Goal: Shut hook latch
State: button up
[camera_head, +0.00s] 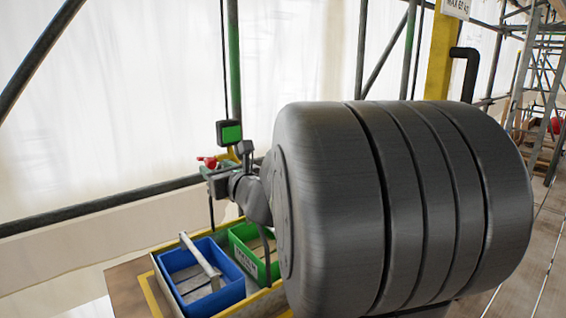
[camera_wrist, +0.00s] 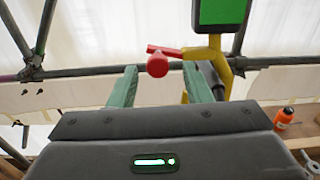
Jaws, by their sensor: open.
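A red lever-like part with a round knob (camera_wrist: 157,66), perhaps the hook latch, shows in the wrist view beside a yellow bracket (camera_wrist: 215,65). In the head view the red part (camera_head: 209,162) sits just beyond my gripper, small and partly hidden. My gripper (camera_wrist: 160,82) is open, its two green fingers apart. The red knob appears between and above the fingertips; whether it lies between them in depth I cannot tell. In the head view my gripper (camera_head: 216,171) is small, below a green screen (camera_head: 231,133). I cannot make out the hook or its catch.
A blue bin (camera_head: 205,290) and a green bin (camera_head: 243,262) stand in a yellow-edged tray below my arm. A dark scaffold pipe (camera_wrist: 75,73) runs behind the red part. An orange bottle (camera_wrist: 285,117) stands at right. My arm hides much of the head view.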

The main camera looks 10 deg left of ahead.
aim_at(213, 166)
jog(key=shift+x, duration=1.7)
jog(key=shift+s+a, duration=0.1)
grip_shut()
